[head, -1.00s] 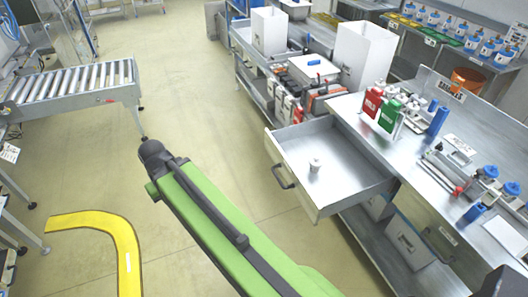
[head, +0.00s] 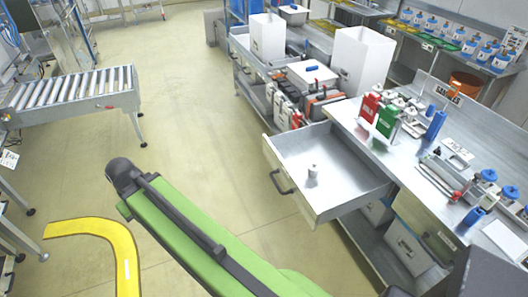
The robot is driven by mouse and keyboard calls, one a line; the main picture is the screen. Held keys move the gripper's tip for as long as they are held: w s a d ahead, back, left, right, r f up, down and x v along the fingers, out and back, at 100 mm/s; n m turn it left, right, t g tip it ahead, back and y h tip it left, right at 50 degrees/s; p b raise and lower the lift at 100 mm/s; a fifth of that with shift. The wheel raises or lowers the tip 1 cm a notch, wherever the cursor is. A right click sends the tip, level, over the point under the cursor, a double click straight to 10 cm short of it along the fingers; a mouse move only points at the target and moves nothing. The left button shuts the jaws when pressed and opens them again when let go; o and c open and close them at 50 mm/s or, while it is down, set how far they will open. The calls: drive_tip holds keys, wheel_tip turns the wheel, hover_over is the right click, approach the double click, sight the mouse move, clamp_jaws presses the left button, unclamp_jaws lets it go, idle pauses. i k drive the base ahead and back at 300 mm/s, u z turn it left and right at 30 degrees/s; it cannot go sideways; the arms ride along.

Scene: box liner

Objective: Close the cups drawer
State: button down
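The cups drawer (head: 330,160) is pulled out of the steel workbench (head: 415,180) on the right. It has a pale front panel with a dark bar handle (head: 281,182) facing left. One small white cup (head: 313,171) stands inside on the drawer floor. My green arm reaches from the bottom edge up to the left, over the open floor, and its dark end (head: 124,174) is well left of the drawer handle, not touching it. My gripper's fingers cannot be made out in the head view.
Red (head: 369,106) and green (head: 387,120) containers and a blue bottle (head: 436,124) stand on the workbench. A roller conveyor (head: 70,97) is at the left. A yellow floor marking (head: 100,228) curves at lower left. The floor between conveyor and drawer is clear.

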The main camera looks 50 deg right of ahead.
sight(348, 180)
drive_tip(key=i, duration=0.9)
drive_tip(key=u, duration=0.05)
